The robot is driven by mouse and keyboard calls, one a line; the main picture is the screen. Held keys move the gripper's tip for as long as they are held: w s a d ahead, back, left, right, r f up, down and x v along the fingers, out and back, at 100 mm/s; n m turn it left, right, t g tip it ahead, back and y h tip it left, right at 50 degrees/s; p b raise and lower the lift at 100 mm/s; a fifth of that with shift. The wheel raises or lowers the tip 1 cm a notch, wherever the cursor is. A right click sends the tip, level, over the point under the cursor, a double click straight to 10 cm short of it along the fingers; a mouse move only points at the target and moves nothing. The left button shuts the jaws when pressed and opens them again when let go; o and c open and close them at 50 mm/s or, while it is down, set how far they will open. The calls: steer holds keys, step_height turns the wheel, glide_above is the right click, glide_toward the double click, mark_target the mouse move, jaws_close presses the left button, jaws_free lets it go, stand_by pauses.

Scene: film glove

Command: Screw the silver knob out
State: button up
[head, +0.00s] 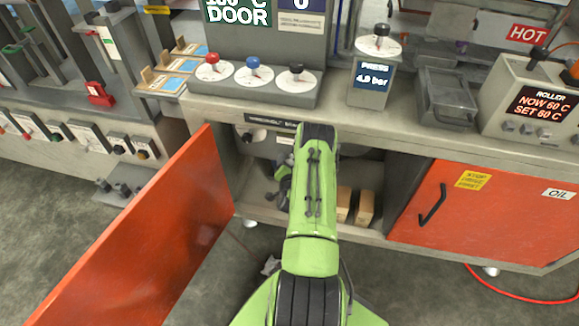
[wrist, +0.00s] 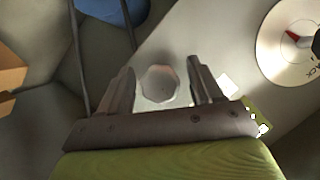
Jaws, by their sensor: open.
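The silver knob (wrist: 160,84), pale and many-sided, sits on a light grey panel in the wrist view. My gripper (wrist: 161,68) is open, with one finger on each side of the knob. Gaps show between the knob and both fingers; I cannot tell how far the fingertips are from the panel in depth. In the head view my green arm reaches into the open cabinet under the bench and hides the knob. Part of my gripper (head: 284,182) shows at the arm's left side.
The open orange door (head: 150,240) stands left of my arm. A white dial with a red pointer (wrist: 290,38) is right of the knob. A blue rounded thing (wrist: 112,10) and cables are at upper left. Wooden blocks (head: 364,208) lie inside the cabinet, right of my arm.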

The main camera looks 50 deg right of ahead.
steer(key=c, duration=1.1)
